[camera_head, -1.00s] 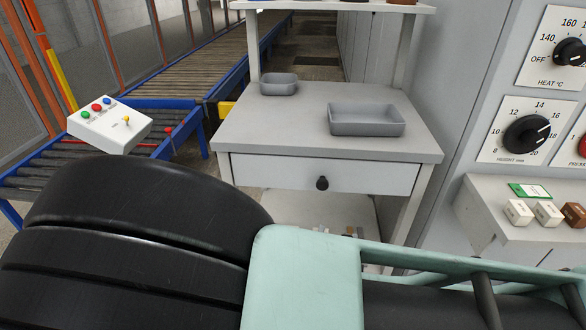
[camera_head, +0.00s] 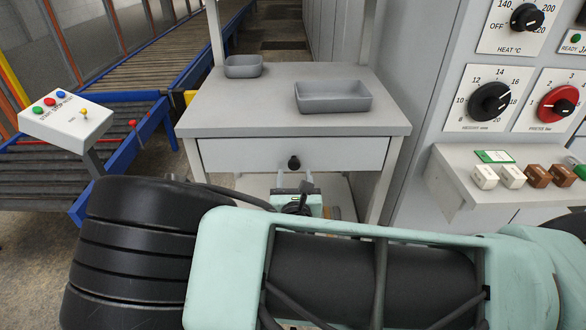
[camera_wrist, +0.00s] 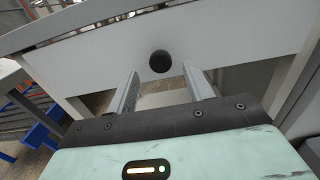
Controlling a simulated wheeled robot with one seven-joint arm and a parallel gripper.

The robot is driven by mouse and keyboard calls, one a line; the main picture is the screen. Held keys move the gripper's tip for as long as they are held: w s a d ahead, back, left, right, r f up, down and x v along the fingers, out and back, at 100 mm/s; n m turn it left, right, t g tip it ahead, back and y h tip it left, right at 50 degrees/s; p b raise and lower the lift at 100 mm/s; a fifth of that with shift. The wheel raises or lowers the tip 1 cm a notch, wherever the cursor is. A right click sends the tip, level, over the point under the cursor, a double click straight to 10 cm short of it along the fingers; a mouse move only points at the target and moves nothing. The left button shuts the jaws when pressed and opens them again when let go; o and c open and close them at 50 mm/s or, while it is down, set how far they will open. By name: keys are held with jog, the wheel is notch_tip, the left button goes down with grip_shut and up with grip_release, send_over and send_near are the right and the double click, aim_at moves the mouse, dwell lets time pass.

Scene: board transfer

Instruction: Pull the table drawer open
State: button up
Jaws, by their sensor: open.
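The grey table (camera_head: 250,105) has a closed drawer (camera_head: 350,153) under its top, with a round black knob (camera_head: 294,163) at the middle of the drawer front. My gripper (camera_head: 295,182) is in front of the table, just below the knob in the head view. In the wrist view the knob (camera_wrist: 161,61) shows beyond and a little above the gap between the two fingers of my gripper (camera_wrist: 158,80). The fingers are apart, with nothing between them. They do not appear to touch the knob; the exact distance is hard to tell.
Two grey trays, a small one (camera_head: 243,66) and a larger one (camera_head: 333,96), stand on the table. A control box (camera_head: 66,117) and roller conveyor (camera_head: 30,165) are at left. A panel with dials (camera_head: 489,103) stands close at right.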

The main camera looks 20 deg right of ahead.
aim_at(294, 165)
jog(key=shift+x, duration=1.8)
